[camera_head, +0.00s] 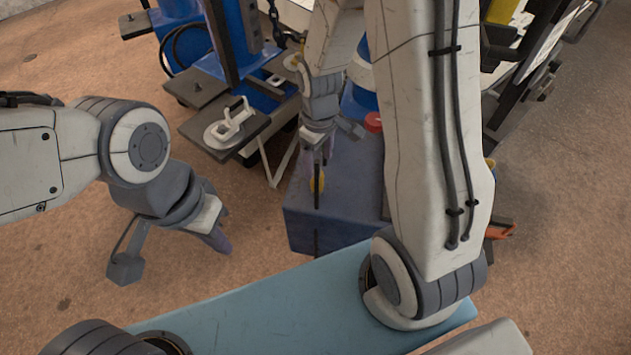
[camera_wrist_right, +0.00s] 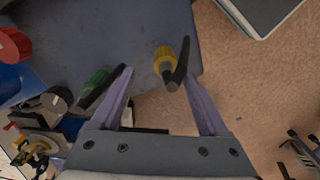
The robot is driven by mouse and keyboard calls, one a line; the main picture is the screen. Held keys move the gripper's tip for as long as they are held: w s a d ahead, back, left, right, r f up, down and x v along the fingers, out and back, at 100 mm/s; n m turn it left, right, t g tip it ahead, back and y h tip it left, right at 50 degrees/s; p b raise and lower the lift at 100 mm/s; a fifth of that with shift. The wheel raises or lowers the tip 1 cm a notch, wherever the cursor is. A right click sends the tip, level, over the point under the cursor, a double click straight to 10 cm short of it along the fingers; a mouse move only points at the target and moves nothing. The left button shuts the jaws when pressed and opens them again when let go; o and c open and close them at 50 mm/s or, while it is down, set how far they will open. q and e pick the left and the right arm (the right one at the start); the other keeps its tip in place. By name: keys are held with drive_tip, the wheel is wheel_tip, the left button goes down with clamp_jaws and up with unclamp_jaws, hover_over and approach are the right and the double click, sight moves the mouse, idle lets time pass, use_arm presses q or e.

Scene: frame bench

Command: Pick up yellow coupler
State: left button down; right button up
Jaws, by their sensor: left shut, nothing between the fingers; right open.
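The yellow coupler (camera_head: 317,184) is a small yellow piece near the front edge of the blue-grey bench top. In the right wrist view the yellow piece (camera_wrist_right: 165,62) has a dark end and a dark shape close beside it. My right gripper (camera_head: 318,150) is open above it. In the wrist view the right gripper (camera_wrist_right: 157,75) has the yellow piece ahead of its fingertips, nearer the right finger. Whether they touch cannot be told. My left gripper (camera_head: 218,238) is shut and empty, over the floor to the left of the bench.
A green piece (camera_wrist_right: 97,80) and a red round part (camera_wrist_right: 14,45) lie to the left in the wrist view. The bench (camera_head: 335,200) has blue machinery (camera_head: 240,40) behind it on the left. A white clamp (camera_head: 230,122) sits on a dark plate. Floor is free at left.

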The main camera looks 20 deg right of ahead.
sight(317, 181)
drive_tip(key=f, duration=0.2)
drive_tip(key=f+b, duration=0.1)
drive_tip(key=f, duration=0.5)
drive_tip(key=shift+s+a+b, duration=0.25)
drive_tip(key=shift+a+b, duration=0.05)
drive_tip(key=shift+a, duration=0.05)
clamp_jaws()
